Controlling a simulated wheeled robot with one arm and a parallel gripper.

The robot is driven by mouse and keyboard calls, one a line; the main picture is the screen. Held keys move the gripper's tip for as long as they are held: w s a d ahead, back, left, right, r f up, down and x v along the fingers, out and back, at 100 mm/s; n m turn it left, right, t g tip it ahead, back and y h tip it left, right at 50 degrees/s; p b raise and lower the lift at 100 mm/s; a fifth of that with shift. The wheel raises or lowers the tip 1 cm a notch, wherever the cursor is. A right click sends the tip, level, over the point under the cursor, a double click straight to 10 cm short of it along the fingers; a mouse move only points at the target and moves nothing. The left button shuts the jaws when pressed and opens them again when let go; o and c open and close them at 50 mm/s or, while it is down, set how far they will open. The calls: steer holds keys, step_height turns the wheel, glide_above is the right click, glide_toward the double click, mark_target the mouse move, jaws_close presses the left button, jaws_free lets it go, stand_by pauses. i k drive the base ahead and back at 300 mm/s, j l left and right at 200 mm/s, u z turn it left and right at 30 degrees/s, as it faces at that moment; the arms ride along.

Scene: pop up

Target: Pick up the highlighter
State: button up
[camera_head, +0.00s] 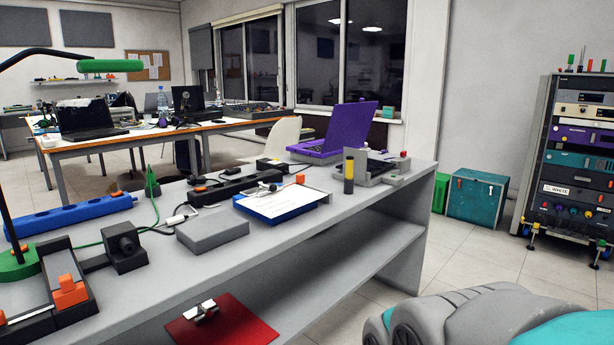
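A slim upright cylinder, black with a yellow band near its top, looks like the highlighter (349,175). It stands near the front edge of the grey workbench (372,208), towards its right end. Just behind it and to its right is a grey device (375,167), so close in the picture that I cannot tell whether they touch. My gripper is not in view. Only rounded grey and teal parts, which look like my own arm, show at the bottom right, apart from the bench.
Left of the highlighter lie a clipboard with paper (275,204) and a grey box (212,233). A purple laptop (338,133) stands behind. A red folder (235,325) lies on the lower shelf. A teal case (477,197) and equipment rack (575,150) stand right; floor between is clear.

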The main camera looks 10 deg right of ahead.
mark_target(349, 161)
steer(key=i+l+u, duration=0.2)
steer(key=i+l, duration=0.2)
steer(key=i+l+u, duration=0.15)
steer(key=i+l, duration=0.2)
steer(key=l, duration=0.25)
